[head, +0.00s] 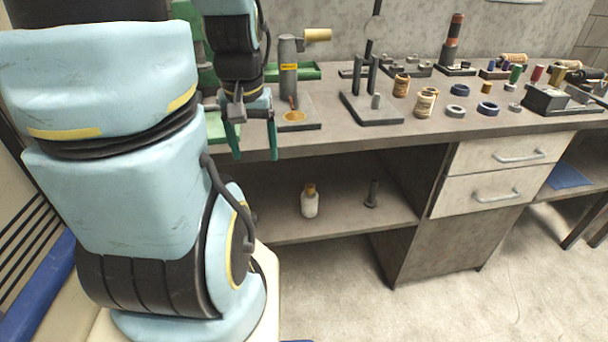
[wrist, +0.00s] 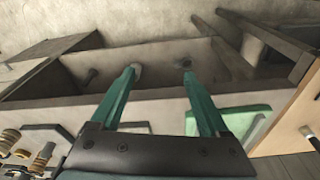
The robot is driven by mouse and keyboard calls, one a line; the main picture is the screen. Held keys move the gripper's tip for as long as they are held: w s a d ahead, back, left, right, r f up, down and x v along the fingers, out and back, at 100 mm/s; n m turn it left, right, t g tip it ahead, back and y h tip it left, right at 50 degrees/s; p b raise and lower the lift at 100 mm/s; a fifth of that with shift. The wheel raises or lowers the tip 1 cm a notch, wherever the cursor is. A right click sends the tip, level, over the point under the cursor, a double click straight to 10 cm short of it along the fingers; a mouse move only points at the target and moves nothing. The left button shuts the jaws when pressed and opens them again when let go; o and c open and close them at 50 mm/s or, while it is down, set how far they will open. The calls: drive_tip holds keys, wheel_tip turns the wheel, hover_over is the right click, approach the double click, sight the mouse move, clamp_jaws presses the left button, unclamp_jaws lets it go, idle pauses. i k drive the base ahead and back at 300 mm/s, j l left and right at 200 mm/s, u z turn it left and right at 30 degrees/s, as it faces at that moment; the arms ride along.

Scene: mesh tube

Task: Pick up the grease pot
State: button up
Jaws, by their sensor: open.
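The likely grease pot (head: 310,202) is a small white container with an orange-brown top, standing upright on the lower shelf under the bench in the head view. No label on it can be read. In the wrist view I cannot clearly make it out; a pale patch shows by the left fingertip. My gripper (head: 252,152) hangs fingers down at the bench's front edge, above and left of the container and apart from it. In the wrist view my gripper (wrist: 160,70) has its two green fingers spread, with nothing between them.
A dark peg (head: 371,194) stands right of the container on the shelf (head: 340,222). The bench top (head: 330,145) overhangs them. A grey post (head: 288,75), a forked stand (head: 372,108) and several spools stand on top. Drawers (head: 505,152) close the right side.

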sight(309, 203)
drive_tip(key=l+u, duration=0.2)
drive_tip(key=u, duration=1.35)
drive_tip(key=k+l+u, duration=0.25)
drive_tip(key=l+u, duration=0.15)
drive_tip(key=k+l+u, duration=0.25)
drive_tip(key=u, duration=0.2)
drive_tip(key=k+l+u, duration=0.25)
drive_tip(key=u, duration=0.15)
drive_tip(key=k+l+u, duration=0.1)
drive_tip(key=k+u, duration=0.45)
drive_tip(key=k, duration=1.15)
